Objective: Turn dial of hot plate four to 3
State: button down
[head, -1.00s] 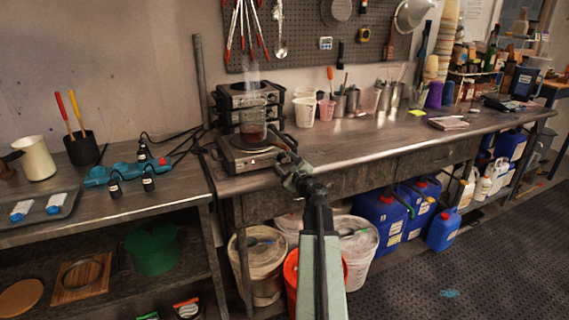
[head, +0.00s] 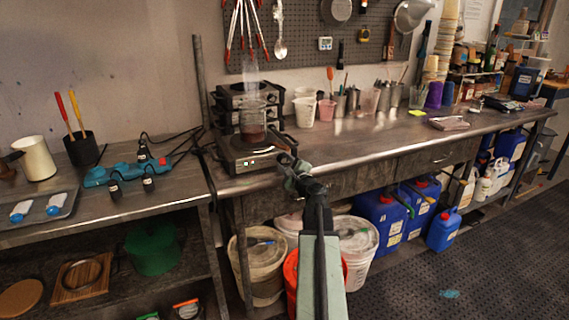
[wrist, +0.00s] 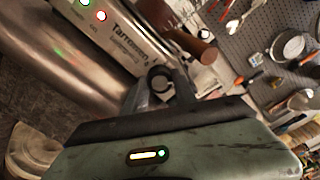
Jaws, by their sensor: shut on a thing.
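The hot plate (head: 238,155) stands at the left end of the long workbench, with a glass beaker of dark reddish liquid (head: 252,132) on top. In the wrist view its pale front panel (wrist: 122,40) carries lettering, a red light and a green light. My gripper (head: 287,160) is at the right end of the hot plate's front. In the wrist view my gripper (wrist: 165,85) is shut around a small dark round dial (wrist: 159,77), partly hidden by the fingers. I cannot read the dial's setting or the plate's number.
More hot plates (head: 236,98) are stacked behind. White cups (head: 304,112) stand to the right on the bench. Buckets (head: 356,250) and blue canisters (head: 380,218) sit under the bench. The floor at right is mostly open.

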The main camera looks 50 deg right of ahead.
jog(key=n, duration=0.4)
jog(key=shift+n, duration=0.3)
dwell(0.3)
jog(key=c, duration=1)
grip_release()
jog(key=shift+w, duration=0.1)
